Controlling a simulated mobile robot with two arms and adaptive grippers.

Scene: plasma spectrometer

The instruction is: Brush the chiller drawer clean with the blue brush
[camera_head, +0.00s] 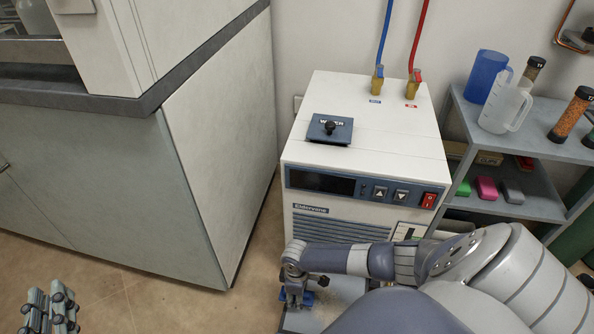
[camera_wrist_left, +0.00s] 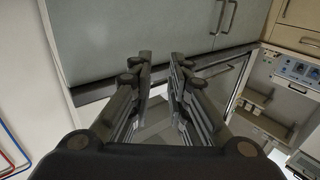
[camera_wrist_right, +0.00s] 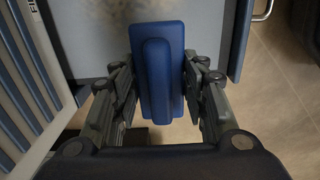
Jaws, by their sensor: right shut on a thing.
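The chiller (camera_head: 365,160) is a white box with a blue-grey front panel. Its drawer (camera_head: 346,287) is pulled out low at the front; in the right wrist view its grey-blue floor (camera_wrist_right: 88,40) lies under the brush. My right gripper (camera_head: 295,292) is shut on the blue brush (camera_wrist_right: 160,75), at the drawer. Whether the bristles touch the floor is hidden. Some darker specks show on the floor beside the brush. My right arm covers part of the drawer in the head view. My left gripper (camera_head: 52,308) is open and empty, away from the chiller at the lower left.
A grey bench cabinet (camera_head: 110,190) stands left of the chiller. A shelf (camera_head: 535,195) at the right holds a blue jug (camera_head: 486,77), a clear jug (camera_head: 505,105) and colored blocks. Blue and red hoses rise behind the chiller. Floor is free between cabinet and chiller.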

